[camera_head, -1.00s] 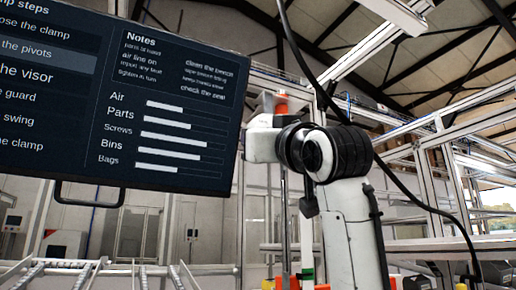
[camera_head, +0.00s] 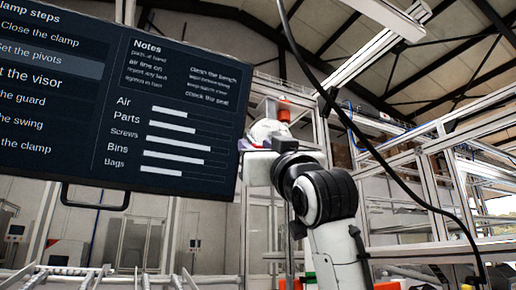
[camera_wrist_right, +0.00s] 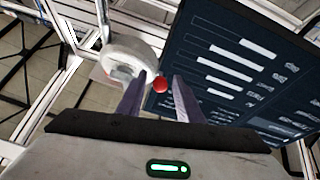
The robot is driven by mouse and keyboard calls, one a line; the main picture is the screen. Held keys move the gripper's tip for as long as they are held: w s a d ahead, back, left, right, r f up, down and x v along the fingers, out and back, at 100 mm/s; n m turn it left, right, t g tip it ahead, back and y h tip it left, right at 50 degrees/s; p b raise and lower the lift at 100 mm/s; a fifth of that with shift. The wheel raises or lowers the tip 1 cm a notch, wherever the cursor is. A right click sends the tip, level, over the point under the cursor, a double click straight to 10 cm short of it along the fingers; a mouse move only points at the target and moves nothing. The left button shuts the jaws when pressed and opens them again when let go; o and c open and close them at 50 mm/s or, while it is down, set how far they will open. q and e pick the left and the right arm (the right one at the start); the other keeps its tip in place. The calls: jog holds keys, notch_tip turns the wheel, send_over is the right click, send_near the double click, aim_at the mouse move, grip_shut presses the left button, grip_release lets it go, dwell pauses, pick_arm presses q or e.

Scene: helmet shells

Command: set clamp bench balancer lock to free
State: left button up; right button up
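A white round housing (camera_wrist_right: 130,55), which looks like the balancer, shows at upper left in the right wrist view. A small red ball-shaped knob (camera_wrist_right: 160,84), perhaps its lock, shows between my right fingers. My right gripper (camera_wrist_right: 160,77) is open, its two dark purple fingers apart on either side of the knob. I cannot tell whether either finger touches it. In the head view the white housing (camera_head: 268,129) hangs just above my right wrist, with an orange-red part (camera_head: 283,110) beside it. The lock's setting cannot be read. My left gripper is out of view.
A large dark screen (camera_head: 110,100) with clamp steps fills the left of the head view, close to my right gripper. A black cable (camera_head: 345,115) hangs in front at right. Metal frames (camera_head: 440,150) stand behind. Rails (camera_head: 65,275) lie at lower left.

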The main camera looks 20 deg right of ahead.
pick_arm(q)
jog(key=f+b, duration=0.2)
jog(key=b, duration=0.1)
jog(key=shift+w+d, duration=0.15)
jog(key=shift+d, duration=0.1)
pick_arm(e)
jog(key=v, duration=1)
jog(key=shift+s, duration=0.15)
